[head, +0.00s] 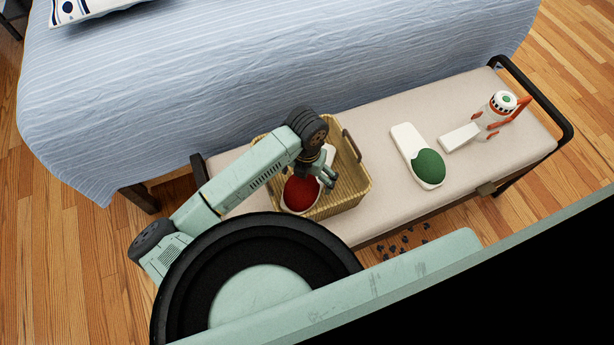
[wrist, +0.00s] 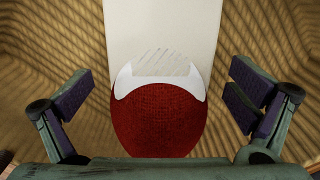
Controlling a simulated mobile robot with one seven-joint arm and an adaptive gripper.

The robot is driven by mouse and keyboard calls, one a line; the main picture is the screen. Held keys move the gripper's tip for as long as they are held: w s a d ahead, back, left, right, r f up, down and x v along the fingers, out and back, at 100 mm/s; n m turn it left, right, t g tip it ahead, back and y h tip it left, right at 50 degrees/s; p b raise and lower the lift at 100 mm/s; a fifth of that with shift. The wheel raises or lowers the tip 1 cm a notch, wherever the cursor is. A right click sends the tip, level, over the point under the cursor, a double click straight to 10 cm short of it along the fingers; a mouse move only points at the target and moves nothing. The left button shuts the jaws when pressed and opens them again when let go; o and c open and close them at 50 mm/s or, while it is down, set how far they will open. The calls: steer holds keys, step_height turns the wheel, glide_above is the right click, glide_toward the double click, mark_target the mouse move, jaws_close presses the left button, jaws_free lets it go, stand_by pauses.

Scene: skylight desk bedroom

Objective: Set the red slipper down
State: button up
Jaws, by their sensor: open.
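The red slipper (head: 300,194) lies inside the wicker basket (head: 357,174) on the bench, its red toe at the near left of the basket. In the wrist view the red slipper (wrist: 158,120) shows its knitted red toe toward me and its white sole running away. My gripper (head: 327,180) is over the basket, just above the slipper. In the wrist view its fingers (wrist: 158,98) stand wide apart, one on each side of the slipper, with gaps between them and it. The gripper is open and holds nothing. My arm hides part of the slipper and basket in the head view.
A green-toed white slipper (head: 428,167) lies on the bench (head: 380,217) right of the basket. The bed (head: 250,60) borders the bench behind. Bare bench separates these things.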

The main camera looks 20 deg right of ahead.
step_height(320, 180, up, 12)
steer(key=shift+r+b, duration=0.15)
steer(key=shift+b, duration=0.4)
